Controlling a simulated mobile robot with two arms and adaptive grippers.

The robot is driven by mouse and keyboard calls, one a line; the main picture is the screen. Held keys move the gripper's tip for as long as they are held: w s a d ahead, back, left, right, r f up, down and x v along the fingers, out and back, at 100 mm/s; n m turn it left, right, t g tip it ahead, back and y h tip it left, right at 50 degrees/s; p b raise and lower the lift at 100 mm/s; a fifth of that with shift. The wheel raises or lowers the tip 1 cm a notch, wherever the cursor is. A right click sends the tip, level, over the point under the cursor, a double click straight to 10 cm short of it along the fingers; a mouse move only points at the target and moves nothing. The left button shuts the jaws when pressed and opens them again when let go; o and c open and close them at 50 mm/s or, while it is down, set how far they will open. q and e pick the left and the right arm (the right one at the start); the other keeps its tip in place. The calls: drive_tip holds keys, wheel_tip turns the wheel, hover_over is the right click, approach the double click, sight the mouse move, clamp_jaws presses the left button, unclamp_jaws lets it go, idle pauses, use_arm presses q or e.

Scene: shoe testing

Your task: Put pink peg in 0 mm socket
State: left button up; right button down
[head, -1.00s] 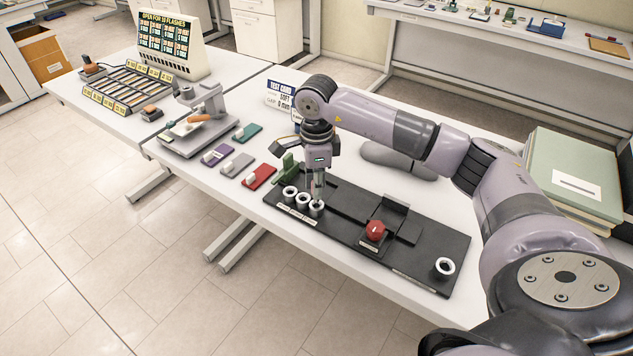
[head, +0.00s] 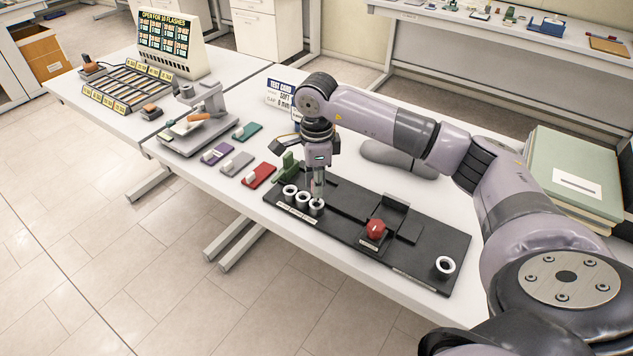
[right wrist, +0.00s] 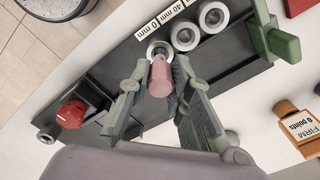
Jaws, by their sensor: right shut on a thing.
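The pink peg (right wrist: 160,77) is between the fingertips of my right gripper (right wrist: 158,74) in the right wrist view. The gripper is shut on it. The peg's narrower end overlaps the white ring of the 0 mm socket (right wrist: 154,46). I cannot tell how deep it sits, if at all. In the head view, my right gripper (head: 317,190) points down over the same socket (head: 317,209), the rightmost of three white rings. The fingers hide most of the peg there. My left gripper is not in view.
Two other white sockets (head: 290,192) stand close beside, on the black board (head: 345,240). A green block (head: 287,166) stands at the board's far left end. A red knob (head: 376,230) and a separate white ring (head: 445,266) lie to the right.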

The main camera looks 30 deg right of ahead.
drive_tip(key=shift+b, duration=0.3)
idle(0.7)
drive_tip(key=shift+f, duration=0.2)
drive_tip(key=shift+f+b, duration=0.35)
drive_tip(key=shift+b, duration=0.05)
drive_tip(key=shift+f+b, duration=1.15)
drive_tip(key=shift+f, duration=0.2)
drive_tip(key=c, duration=1.4)
unclamp_jaws()
drive_tip(key=shift+o, duration=0.2)
drive_tip(key=shift+r, duration=0.1)
wheel_tip(320, 180, up, 12)
